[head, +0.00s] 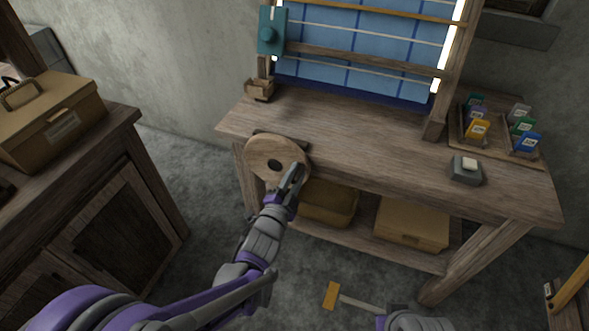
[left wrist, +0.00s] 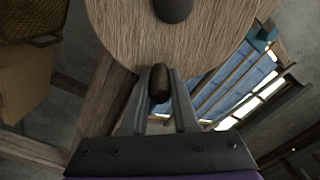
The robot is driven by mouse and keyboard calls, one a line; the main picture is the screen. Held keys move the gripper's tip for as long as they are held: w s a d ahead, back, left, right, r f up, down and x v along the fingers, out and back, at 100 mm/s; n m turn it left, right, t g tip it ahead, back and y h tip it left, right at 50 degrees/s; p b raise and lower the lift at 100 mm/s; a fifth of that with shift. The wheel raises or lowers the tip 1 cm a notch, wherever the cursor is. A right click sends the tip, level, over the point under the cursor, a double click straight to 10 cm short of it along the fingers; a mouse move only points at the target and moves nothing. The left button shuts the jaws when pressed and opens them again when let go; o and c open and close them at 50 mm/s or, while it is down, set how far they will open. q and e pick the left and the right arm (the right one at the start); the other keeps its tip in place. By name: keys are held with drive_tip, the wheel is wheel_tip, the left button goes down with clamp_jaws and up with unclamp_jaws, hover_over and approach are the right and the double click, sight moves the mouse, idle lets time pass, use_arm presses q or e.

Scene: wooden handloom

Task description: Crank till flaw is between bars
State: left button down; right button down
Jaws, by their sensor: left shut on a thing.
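The round wooden crank wheel (head: 262,160) with a dark hub is on the front left edge of the loom table. My left gripper (head: 296,176) is at the wheel's right rim. In the left wrist view its fingers close around the dark crank knob (left wrist: 159,83), below the wheel's hub (left wrist: 172,8). Blue cloth (head: 345,45) with darker grid lines hangs in the loom frame. A pale upper bar (head: 350,32) and a pale lower bar (head: 355,68) cross it. I cannot make out a flaw in the cloth. My right gripper is not seen; only part of that arm shows.
A teal device (head: 271,32) sits on the left frame post. A tray of coloured packets (head: 478,130) and a small grey block (head: 467,171) stand on the right of the tabletop. A yellow-headed tool (head: 331,295) shows low in the picture.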

use_arm(q)
drive_tip(key=f+m, duration=0.2)
drive_tip(key=m, duration=0.1)
drive_tip(key=shift+d, duration=0.25)
wheel_tip(320, 180, down, 6)
drive_tip(key=a+m+b, duration=0.1)
drive_tip(key=m, duration=0.8)
drive_tip(key=shift+w+a, duration=0.2)
drive_tip(key=shift+a, duration=0.2)
drive_tip(key=c, duration=0.7)
unclamp_jaws()
drive_tip(key=v, duration=1)
drive_tip(key=shift+s+a, duration=0.15)
drive_tip(key=shift+s, duration=0.2)
